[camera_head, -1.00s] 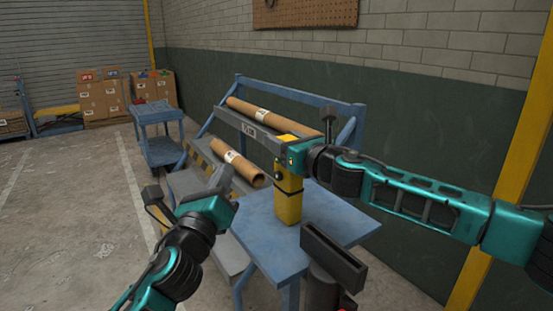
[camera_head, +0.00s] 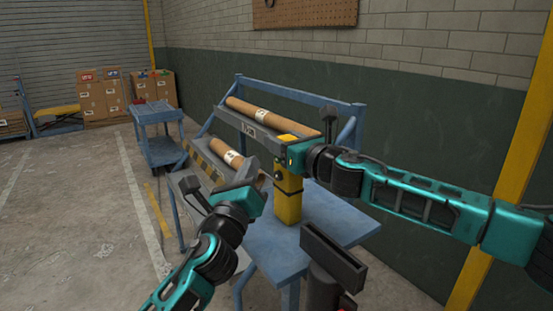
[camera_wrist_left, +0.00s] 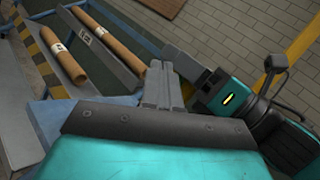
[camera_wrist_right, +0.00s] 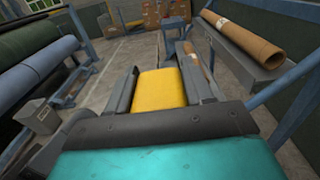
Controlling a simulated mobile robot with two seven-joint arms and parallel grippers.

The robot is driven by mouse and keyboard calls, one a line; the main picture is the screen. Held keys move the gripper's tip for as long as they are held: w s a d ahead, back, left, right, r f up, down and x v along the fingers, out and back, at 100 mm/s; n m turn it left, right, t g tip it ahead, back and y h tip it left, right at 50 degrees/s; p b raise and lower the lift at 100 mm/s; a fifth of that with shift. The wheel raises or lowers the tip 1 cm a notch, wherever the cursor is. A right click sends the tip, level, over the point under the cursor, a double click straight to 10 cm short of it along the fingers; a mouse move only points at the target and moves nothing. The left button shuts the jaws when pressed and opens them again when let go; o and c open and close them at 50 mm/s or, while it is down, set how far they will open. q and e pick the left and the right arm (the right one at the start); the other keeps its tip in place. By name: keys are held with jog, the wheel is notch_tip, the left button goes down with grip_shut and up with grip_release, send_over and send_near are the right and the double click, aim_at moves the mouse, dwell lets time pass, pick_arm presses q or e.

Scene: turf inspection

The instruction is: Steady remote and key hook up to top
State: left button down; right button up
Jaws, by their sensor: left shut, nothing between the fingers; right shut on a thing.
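A yellow block-like thing (camera_head: 288,205), perhaps the remote, stands upright over the blue cart top. Whether its lower end touches the cart top I cannot tell. My right gripper (camera_head: 288,158) is shut on its upper part; the yellow body also shows between the fingers in the right wrist view (camera_wrist_right: 160,90). My left gripper (camera_head: 246,172) is shut and empty, just left of the yellow thing and apart from it. Its closed fingers show in the left wrist view (camera_wrist_left: 162,85), beside my right gripper (camera_wrist_left: 195,72). I cannot make out a key hook.
The blue cart top (camera_head: 335,210) has bare room right of the yellow thing. Behind it, a sloped rack holds cardboard tubes (camera_head: 270,115) (camera_head: 226,153). A pegboard (camera_head: 305,12) hangs on the wall. Another blue cart (camera_head: 160,130) and cardboard boxes (camera_head: 103,97) stand farther back.

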aim_at(278, 158)
pick_arm(q)
jog(key=shift+w+d, duration=0.75)
jog(key=shift+d, duration=0.25)
jog(key=shift+d, duration=0.1)
dwell(1.3)
jog(key=shift+w+d, duration=0.25)
